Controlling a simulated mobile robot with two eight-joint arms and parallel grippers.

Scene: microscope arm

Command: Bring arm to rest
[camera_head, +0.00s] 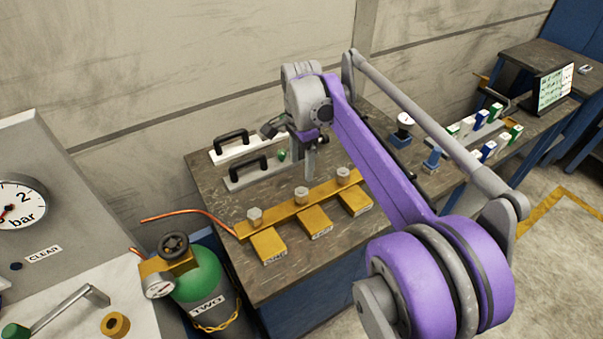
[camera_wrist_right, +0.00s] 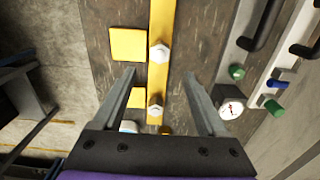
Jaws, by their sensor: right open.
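My right arm, purple and grey, reaches in from the lower right of the head view and bends down over the dark bench (camera_head: 215,191). Its right gripper (camera_head: 309,168) hangs above the bench, behind the yellow rail (camera_head: 290,210) in that picture. In the right wrist view the right gripper (camera_wrist_right: 160,73) is open, its two fingers wide apart with nothing held between them. The yellow rail (camera_wrist_right: 162,30) with pale hexagonal knobs (camera_wrist_right: 159,52) shows between and beyond the fingers. My left gripper is not in view.
Two black-handled plates (camera_head: 238,180) lie at the back left of the bench. A green gas cylinder (camera_head: 198,280) stands at front left, and an orange hose (camera_head: 190,214) runs to the rail.

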